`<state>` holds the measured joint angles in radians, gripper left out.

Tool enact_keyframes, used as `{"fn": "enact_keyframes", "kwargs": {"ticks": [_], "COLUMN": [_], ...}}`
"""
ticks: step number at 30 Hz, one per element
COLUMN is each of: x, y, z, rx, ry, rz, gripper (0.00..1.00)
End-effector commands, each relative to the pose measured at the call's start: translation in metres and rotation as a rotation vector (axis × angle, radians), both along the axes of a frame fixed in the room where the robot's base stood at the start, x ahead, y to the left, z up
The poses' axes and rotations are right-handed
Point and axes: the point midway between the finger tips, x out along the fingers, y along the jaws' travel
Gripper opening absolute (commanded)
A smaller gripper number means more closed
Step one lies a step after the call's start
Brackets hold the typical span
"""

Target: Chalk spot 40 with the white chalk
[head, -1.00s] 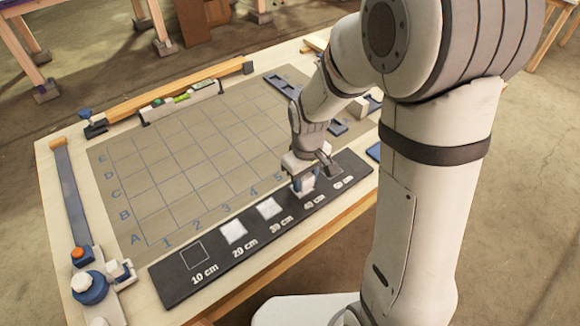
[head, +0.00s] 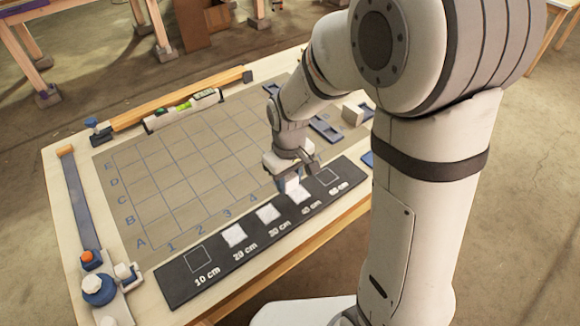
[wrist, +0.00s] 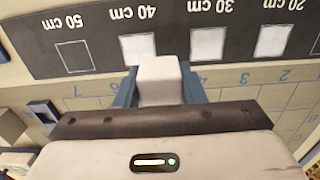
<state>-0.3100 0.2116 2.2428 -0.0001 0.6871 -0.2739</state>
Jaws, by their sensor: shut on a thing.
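My gripper (head: 288,180) is shut on the white chalk, a pale block (wrist: 160,82) between the blue fingers in the wrist view. In the head view the gripper hangs by the grid-side edge of the black strip, at spot 40. Spot 40 (wrist: 138,49) is filled white in the wrist view; its lower right corner meets the chalk's outline there. It also shows white in the head view (head: 299,193), just below the gripper. I cannot tell whether the chalk touches the board.
On the strip (head: 222,262), spots 20 (head: 233,235) and 30 (head: 268,213) are white; spots 10 (head: 198,259) and 50 (head: 328,177) are bare outlines. A gridded mat (head: 150,185) lies beyond, with a level (head: 183,108) at its far edge. Blue trays stand right of the gripper.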

Motion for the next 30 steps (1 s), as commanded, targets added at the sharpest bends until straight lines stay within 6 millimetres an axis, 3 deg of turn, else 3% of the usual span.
{"fn": "enact_keyframes", "kwargs": {"ticks": [3,9,30], "x": [0.000,0.000,0.005], "y": [0.000,-0.001,-0.006], "z": [0.015,0.026,0.020], "rx": [0.001,0.000,0.000], "ry": [-0.001,0.000,0.002], "rz": [-0.001,-0.001,-0.028], "gripper": [0.11,0.11,0.11]}}
